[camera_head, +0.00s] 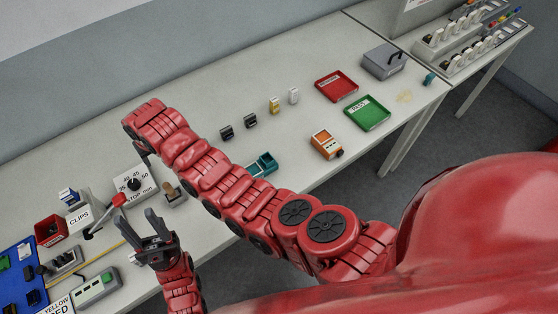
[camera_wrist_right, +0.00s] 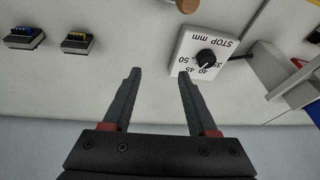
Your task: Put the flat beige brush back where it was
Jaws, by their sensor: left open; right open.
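I cannot make out a flat beige brush for certain in either view. My left gripper (camera_head: 135,216) is open and empty over the front left of the table, near the STOP mm dial box (camera_head: 135,184). My right gripper (camera_wrist_right: 158,76) is open in the right wrist view, with nothing between its fingers but bare tabletop below. In the head view its arm mostly hides it, at the back left of the table.
Two small dark connectors (camera_wrist_right: 24,36) (camera_wrist_right: 77,43) lie left of my right fingers. A red tray (camera_head: 336,84), green tray (camera_head: 367,112), grey box (camera_head: 383,61), orange device (camera_head: 325,144) and teal holder (camera_head: 263,164) stand to the right. A red bin (camera_head: 50,230) is at the left.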

